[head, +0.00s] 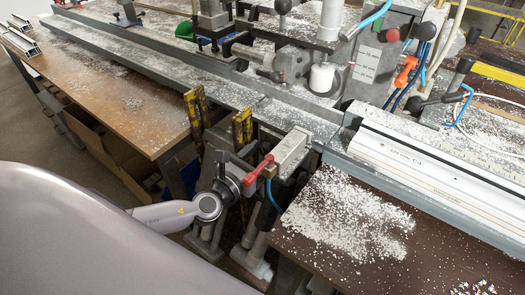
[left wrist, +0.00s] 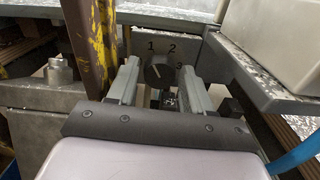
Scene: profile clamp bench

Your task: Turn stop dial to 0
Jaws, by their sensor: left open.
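The stop dial (left wrist: 158,75) is a dark round knob on a grey plate, with the numbers 1, 2 and 3 printed around it. Its light pointer line slants up and left, toward the side of the 1. A 0 cannot be made out. My left gripper (left wrist: 160,67) is open, with one finger on each side of the dial in the left wrist view; whether they touch it I cannot tell. In the head view my left gripper (head: 230,174) is at the bench's front edge, and the dial's face is hidden. My right gripper is not in view.
Worn yellow posts (head: 242,128) stand close beside my left gripper; one shows at left in the wrist view (left wrist: 104,30). A blue hose (left wrist: 295,154) hangs at right.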

